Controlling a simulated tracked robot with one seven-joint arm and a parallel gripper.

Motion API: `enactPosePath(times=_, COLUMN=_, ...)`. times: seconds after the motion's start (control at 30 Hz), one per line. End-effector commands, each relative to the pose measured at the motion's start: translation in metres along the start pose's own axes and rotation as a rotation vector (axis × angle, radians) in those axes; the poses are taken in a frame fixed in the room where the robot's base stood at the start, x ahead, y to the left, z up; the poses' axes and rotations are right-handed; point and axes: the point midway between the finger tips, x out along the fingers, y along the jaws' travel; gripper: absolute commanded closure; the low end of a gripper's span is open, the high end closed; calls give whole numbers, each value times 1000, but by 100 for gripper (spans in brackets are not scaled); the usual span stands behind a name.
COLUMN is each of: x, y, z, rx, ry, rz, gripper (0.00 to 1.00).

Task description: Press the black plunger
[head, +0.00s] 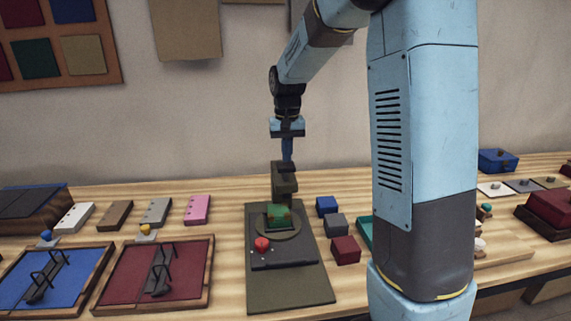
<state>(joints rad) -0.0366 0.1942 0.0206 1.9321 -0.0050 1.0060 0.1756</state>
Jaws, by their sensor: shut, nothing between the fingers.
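A dark olive press (284,182) stands on a grey-green base (290,292) in the middle of the table. Under its head, a green block (279,214) sits on a round plate. A red knob (262,244) is at the front left of the press body. My gripper (287,160) points straight down over the top of the press, with its narrow blue fingers together and nothing seen between them. The fingertips are at or just above the press top; I cannot tell whether they touch. No black plunger shows clearly; the fingers may hide it.
Blue, grey and dark red blocks (345,249) stand just right of the press. Left are a red tray (207,272) and a blue tray (8,270), each with dark wire stands. Several coloured slabs (197,210) lie behind them. My arm hides part of the right side.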

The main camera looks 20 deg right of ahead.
Motion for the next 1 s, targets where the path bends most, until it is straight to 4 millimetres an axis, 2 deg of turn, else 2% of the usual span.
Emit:
enactPosePath(times=0.1, x=-27, y=-1, z=-1, rx=-1, ry=5, rz=-1, gripper=100)
enactPosePath(times=0.3, x=-65, y=-2, z=-2, rx=-2, ry=6, rz=-1, gripper=100)
enactPosePath(times=0.5, x=-91, y=-2, z=-2, rx=-1, ry=6, rz=-2, gripper=100)
enactPosePath(times=0.7, x=-101, y=-2, z=-2, rx=-1, ry=5, rz=-1, gripper=100)
enactPosePath(times=1.0, x=-101, y=-2, z=-2, rx=-1, ry=5, rz=-2, gripper=100)
